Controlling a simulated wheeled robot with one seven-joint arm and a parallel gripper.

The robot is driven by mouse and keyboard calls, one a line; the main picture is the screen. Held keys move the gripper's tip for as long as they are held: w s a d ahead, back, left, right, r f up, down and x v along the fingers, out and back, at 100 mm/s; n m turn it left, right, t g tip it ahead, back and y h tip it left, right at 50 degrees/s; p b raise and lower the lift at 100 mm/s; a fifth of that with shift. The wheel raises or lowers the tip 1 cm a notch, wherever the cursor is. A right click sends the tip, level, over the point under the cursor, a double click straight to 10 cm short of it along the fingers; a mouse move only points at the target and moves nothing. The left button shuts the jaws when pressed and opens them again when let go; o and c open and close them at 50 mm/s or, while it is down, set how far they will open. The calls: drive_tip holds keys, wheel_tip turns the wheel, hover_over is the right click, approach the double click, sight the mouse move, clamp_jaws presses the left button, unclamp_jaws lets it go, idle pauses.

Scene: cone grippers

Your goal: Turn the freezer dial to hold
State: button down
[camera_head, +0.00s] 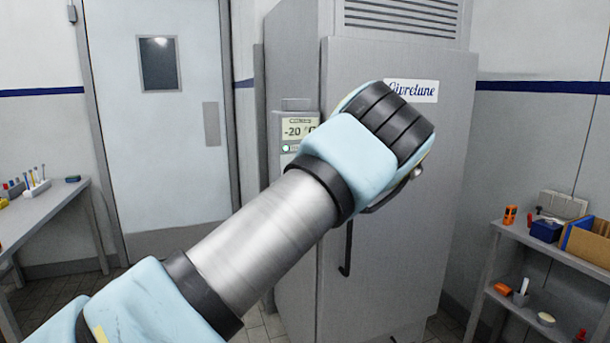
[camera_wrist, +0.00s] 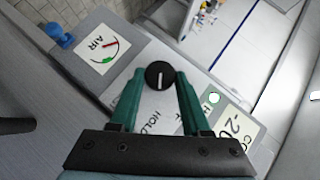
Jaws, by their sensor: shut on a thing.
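The freezer (camera_head: 420,200) is a tall grey cabinet in the head view, with a side panel showing a -20 display (camera_head: 298,128). My arm covers the dial and my gripper there. In the wrist view the dial (camera_wrist: 160,68) is a round black knob with a white pointer line, nearly upright in the picture. My gripper (camera_wrist: 160,78) has its two green fingers on either side of the knob, shut on it. The HOLD label (camera_wrist: 152,123) lies below the knob in the picture, turned sideways. Other lettering beside it is partly covered by the fingers.
In the head view a door (camera_head: 160,110) and bench (camera_head: 45,205) are left, and a shelf table (camera_head: 550,255) is right. A dark door handle (camera_head: 347,250) hangs below my wrist.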

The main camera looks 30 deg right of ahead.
drive_tip(key=shift+m+y, duration=0.3)
idle(0.4)
drive_tip(key=shift+c, duration=2)
unclamp_jaws()
drive_tip(key=shift+d, duration=0.1)
drive_tip(key=b+v, duration=0.3)
drive_tip(key=v, duration=0.7)
drive_tip(key=shift+s+b, duration=0.35)
drive_tip(key=shift+s, duration=0.15)
drive_tip(key=shift+d, duration=0.2)
